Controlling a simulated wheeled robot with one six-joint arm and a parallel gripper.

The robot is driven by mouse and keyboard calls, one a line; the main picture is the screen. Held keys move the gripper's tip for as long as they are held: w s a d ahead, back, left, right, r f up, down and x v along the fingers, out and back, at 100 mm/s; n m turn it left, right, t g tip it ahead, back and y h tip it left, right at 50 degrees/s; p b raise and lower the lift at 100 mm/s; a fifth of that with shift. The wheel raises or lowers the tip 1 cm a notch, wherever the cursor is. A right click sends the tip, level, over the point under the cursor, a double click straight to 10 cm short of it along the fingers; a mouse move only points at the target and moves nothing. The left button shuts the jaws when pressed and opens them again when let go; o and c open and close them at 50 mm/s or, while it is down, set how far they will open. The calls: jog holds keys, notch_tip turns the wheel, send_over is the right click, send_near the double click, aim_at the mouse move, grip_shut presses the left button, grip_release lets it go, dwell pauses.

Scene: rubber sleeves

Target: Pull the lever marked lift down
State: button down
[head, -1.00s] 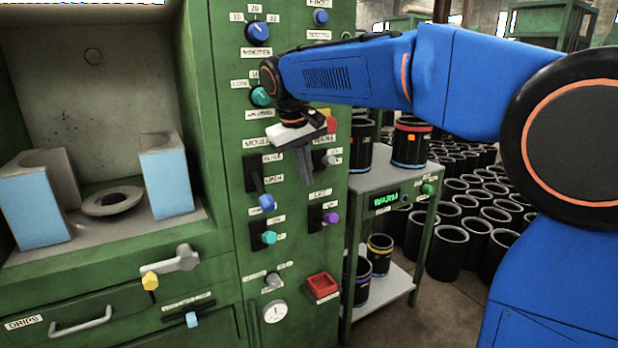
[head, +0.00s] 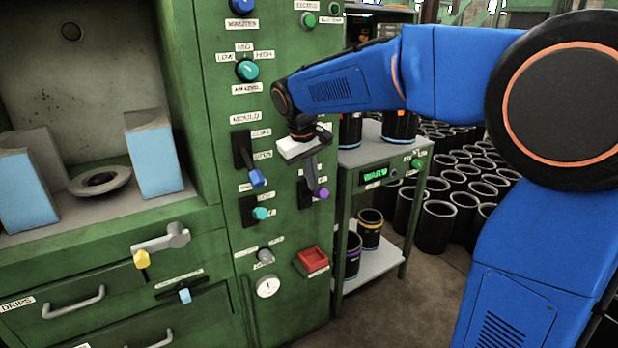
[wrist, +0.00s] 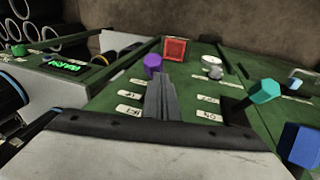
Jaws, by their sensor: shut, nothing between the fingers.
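The lever with the purple knob (head: 323,193) is on the right side of the green panel, where an earlier head frame shows a label that seems to read LIFT. Its knob sticks out of a dark slot plate, partly hidden behind my fingers. My gripper (head: 314,190) is shut and empty, pointing down just left of the knob in the head view. In the wrist view the closed fingertips (wrist: 158,78) lie close to the purple knob (wrist: 153,64) and overlap its lower edge. I cannot tell whether they touch.
A blue-knobbed lever (head: 256,178) and a teal-knobbed lever (head: 260,213) stand to the left on the panel. A cart (head: 350,157) with dark sleeves stands close on the right.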

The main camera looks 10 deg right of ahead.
aim_at(319, 197)
jog(key=shift+s, duration=0.1)
jog(key=shift+s+d+f+t+y, duration=0.15)
jog(key=shift+s+d+f+t, duration=0.05)
jog(key=shift+s+f+t, duration=0.4)
jog(key=shift+s+d+f+t+y, duration=0.15)
jog(key=shift+s+f+t, duration=0.2)
jog(key=shift+t, duration=0.35)
jog(key=shift+s+d+f+m+t+y, duration=0.15)
jog(key=shift+s+f+t, duration=0.2)
jog(key=shift+f+t, duration=0.2)
jog(key=shift+s+d+f+m+t+y, duration=0.15)
jog(key=shift+s+f+t, duration=0.15)
jog(key=shift+f+t, duration=0.25)
jog(key=f, duration=0.2)
jog(key=s+f, duration=0.1)
jog(key=f, duration=0.2)
jog(key=shift+s+d, duration=0.1)
jog(key=shift+s, duration=0.05)
jog(key=shift+r, duration=0.75)
